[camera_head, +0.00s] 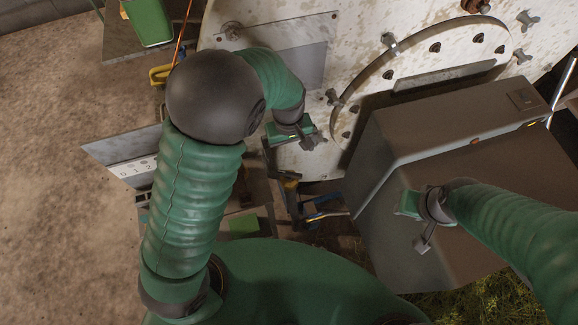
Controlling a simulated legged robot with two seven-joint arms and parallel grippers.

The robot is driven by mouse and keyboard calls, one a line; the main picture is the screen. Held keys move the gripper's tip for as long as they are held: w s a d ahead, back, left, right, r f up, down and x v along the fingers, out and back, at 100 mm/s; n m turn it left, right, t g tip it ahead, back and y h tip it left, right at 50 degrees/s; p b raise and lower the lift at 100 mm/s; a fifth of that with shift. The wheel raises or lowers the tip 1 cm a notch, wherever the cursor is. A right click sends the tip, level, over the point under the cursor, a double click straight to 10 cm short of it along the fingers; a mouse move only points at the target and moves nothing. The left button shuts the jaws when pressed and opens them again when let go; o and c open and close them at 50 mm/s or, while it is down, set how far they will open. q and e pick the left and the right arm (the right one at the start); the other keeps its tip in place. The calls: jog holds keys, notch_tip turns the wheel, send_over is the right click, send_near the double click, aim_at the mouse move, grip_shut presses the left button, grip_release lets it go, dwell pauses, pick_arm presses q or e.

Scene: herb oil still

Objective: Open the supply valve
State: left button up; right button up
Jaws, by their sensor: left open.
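I cannot clearly make out which part is the supply valve. A yellow handle-like part (160,75) shows at the upper left, partly hidden behind my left arm, with a thin orange line above it. A pale plate marked 0 1 2 (138,168) is left of my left arm. My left gripper (311,143) is open and empty, in front of the lower left of the large pale tank (350,60). My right gripper (424,243) is over the front of a grey-brown box; its fingers are too small to tell open from shut.
The grey-brown box (440,125) fills the right side below the tank. A round cover with several wing nuts is on the tank. A green container (148,20) stands at the top left. Bare floor (60,120) is free at the left.

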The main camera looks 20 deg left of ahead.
jog(key=w+p+v, duration=0.2)
jog(key=p+v, duration=0.6)
jog(key=shift+r, duration=0.4)
jog(key=shift+s+d, duration=0.1)
jog(key=shift+r, duration=0.2)
